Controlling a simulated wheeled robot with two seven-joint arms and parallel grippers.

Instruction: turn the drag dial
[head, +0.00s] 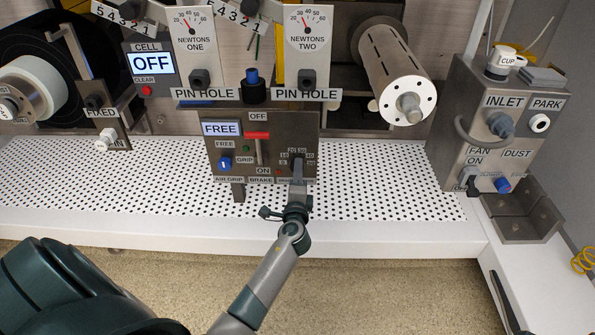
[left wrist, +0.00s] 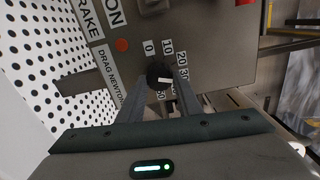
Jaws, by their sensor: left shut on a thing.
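The drag dial is a small black knob (left wrist: 157,73) low on the right of the grey control panel (head: 226,183), with number labels from 0 upward around it. In the left wrist view its white mark points roughly toward the 30 and 40 labels; I cannot tell exactly. In the head view the knob is largely hidden by my left gripper (head: 297,180), which reaches it from below. In the left wrist view both fingers of my left gripper (left wrist: 160,92) are shut on the knob's sides. My right gripper is not in view.
The panel also carries a red lever (head: 257,136), a blue AIR GRIP knob (head: 225,163) and a FREE display (head: 220,129). A perforated white bench (head: 380,180) lies around it. A metal roller (head: 395,70) and a grey INLET box (head: 470,130) stand to the right.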

